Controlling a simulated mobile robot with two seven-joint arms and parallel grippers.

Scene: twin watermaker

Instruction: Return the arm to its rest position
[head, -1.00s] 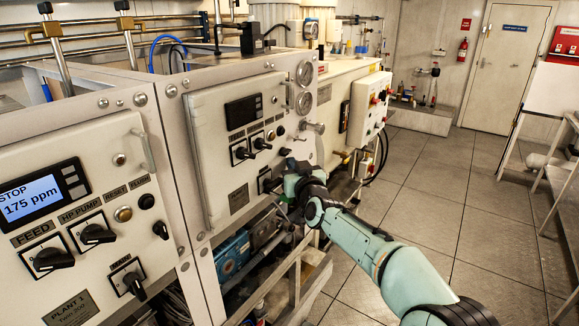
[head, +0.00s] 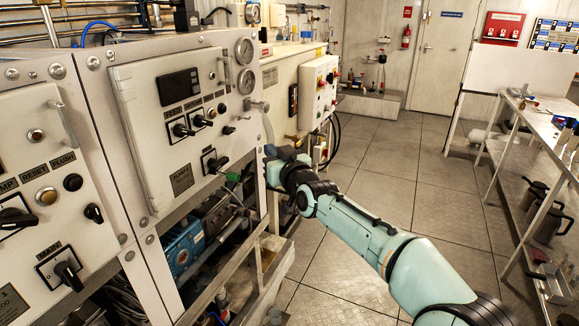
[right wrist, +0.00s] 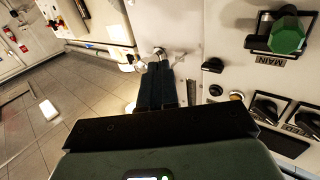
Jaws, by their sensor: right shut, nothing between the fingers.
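My right arm (head: 365,235) reaches in from the lower right in the head view. Its gripper (head: 272,152) is just right of the grey control panel's edge, seen mostly from behind and partly hidden by the wrist. In the right wrist view the dark fingers (right wrist: 160,72) are together with nothing between them. A green knob (right wrist: 287,36) on the switch marked MAIN is off to the right of the fingers, apart from them. My left gripper is not in view.
The control panel (head: 150,110) with its switches, frame and pipework fills the left. A white box (head: 318,85) with knobs stands beyond the gripper. A bench (head: 535,125) runs along the right. The tiled floor (head: 430,170) between is open.

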